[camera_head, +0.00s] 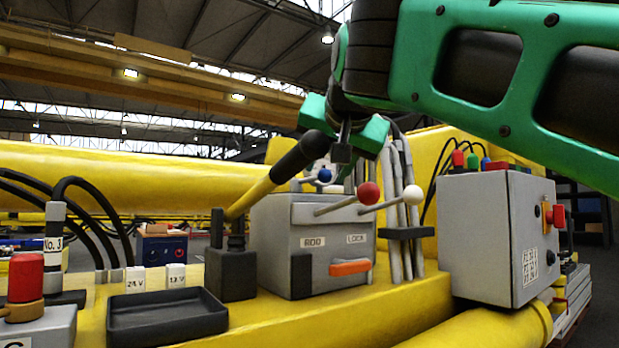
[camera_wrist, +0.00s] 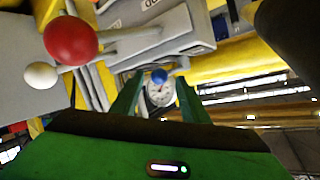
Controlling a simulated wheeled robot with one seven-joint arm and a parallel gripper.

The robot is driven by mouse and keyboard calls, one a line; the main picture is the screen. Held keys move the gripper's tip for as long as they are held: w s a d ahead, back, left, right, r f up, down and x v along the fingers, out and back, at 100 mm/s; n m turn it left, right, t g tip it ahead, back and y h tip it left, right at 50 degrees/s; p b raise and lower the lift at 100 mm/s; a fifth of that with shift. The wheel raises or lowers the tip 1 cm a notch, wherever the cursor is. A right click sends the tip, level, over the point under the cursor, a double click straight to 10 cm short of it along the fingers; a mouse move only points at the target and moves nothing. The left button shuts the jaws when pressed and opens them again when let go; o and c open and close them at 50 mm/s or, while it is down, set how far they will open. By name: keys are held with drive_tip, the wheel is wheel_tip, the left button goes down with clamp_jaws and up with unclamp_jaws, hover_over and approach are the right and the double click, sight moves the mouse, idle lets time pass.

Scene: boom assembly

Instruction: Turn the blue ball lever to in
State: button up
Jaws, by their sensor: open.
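The blue ball lever (camera_head: 324,175) stands at the back of the grey control box (camera_head: 274,235), left of the red ball lever (camera_head: 369,193) and white ball lever (camera_head: 412,194). My gripper (camera_head: 342,140) is open above and just behind the blue ball, with its green fingers pointing down. In the wrist view the blue ball (camera_wrist: 159,76) shows between the two fingertips (camera_wrist: 160,84). I cannot tell whether they touch it. A round pale dial (camera_wrist: 160,95) shows beside the ball. The lever's marked positions are not readable.
The red ball (camera_wrist: 71,41) and white ball (camera_wrist: 40,75) are close on the left in the wrist view. A black-gripped yellow handle (camera_head: 285,165) slants up close left of my gripper. Upright grey hoses (camera_head: 402,200) stand to the right, near a grey cabinet (camera_head: 500,235).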

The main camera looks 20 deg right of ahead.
drive_tip(key=v, duration=0.8)
drive_tip(key=shift+s, duration=0.3)
drive_tip(key=shift+a, duration=0.1)
